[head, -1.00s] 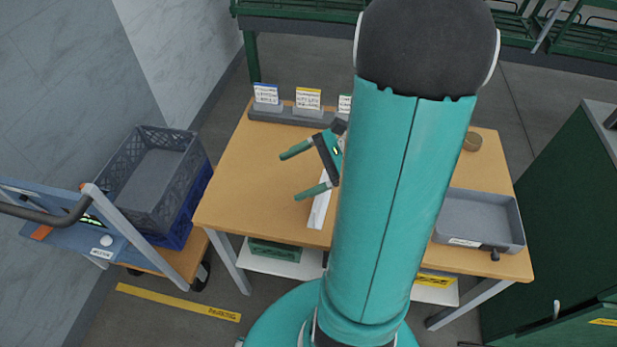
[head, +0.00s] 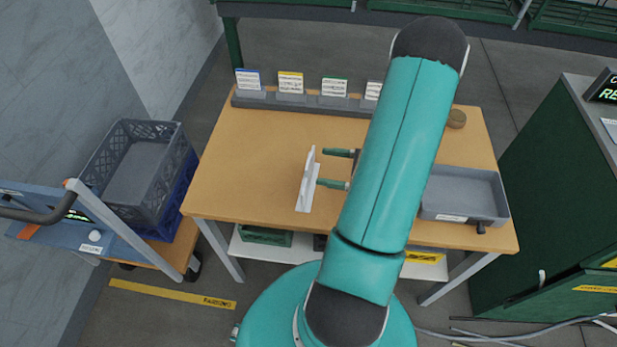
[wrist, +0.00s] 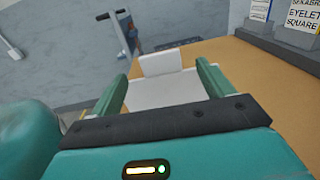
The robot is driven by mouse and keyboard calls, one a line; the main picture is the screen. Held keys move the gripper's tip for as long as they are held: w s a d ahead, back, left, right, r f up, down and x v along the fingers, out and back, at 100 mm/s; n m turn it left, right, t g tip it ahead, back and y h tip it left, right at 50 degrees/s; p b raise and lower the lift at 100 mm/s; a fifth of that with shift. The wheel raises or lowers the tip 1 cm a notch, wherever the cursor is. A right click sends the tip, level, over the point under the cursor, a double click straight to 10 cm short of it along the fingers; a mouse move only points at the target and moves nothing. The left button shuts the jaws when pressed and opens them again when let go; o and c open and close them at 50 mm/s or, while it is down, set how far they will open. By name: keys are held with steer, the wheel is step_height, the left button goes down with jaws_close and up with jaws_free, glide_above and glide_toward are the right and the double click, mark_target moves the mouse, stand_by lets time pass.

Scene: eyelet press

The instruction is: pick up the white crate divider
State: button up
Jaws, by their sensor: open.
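The white crate divider (head: 306,190) is on the wooden table (head: 240,165) near its front edge, left of my arm in the head view. It has a flat panel with a raised part. My gripper (head: 322,168) is open, its two green fingers pointing left at the divider's right side. In the wrist view the divider (wrist: 165,90) shows ahead, with its panel between the two fingers of my gripper (wrist: 157,76). I cannot tell whether the fingers touch it. My arm hides the gripper's base in the head view.
A row of label cards (head: 290,84) stands along the back. Grey and blue crates (head: 125,175) stand off the table at left. The table's left part is clear.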

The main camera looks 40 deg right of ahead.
mark_target(310, 164)
steer(key=x, duration=0.7)
steer(key=shift+w+a+f, duration=0.15)
steer(key=shift+w, duration=0.15)
steer(key=c, duration=1.3)
steer(key=shift+c, duration=0.2)
